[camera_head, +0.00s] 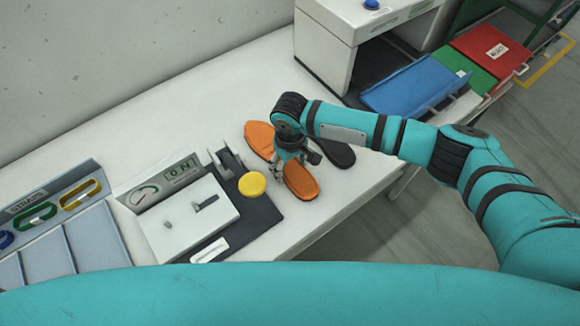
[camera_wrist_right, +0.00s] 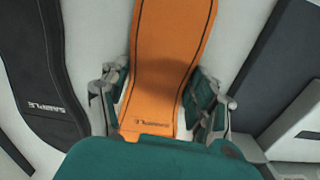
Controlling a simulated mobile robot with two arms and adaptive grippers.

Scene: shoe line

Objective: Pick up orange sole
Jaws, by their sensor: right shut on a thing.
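A black sole (camera_head: 337,153) lies to the right; in the wrist view a black sole (camera_wrist_right: 38,85) reads SAMPLE. The gripper hides part of the soles. My left gripper is out of view.
The white table (camera_head: 225,95) is clear toward the back. A press device with a yellow button (camera_head: 252,184) stands left of the soles, with a tray of rings (camera_head: 62,245) further left. Blue (camera_head: 410,85), green and red trays lie at the back right.

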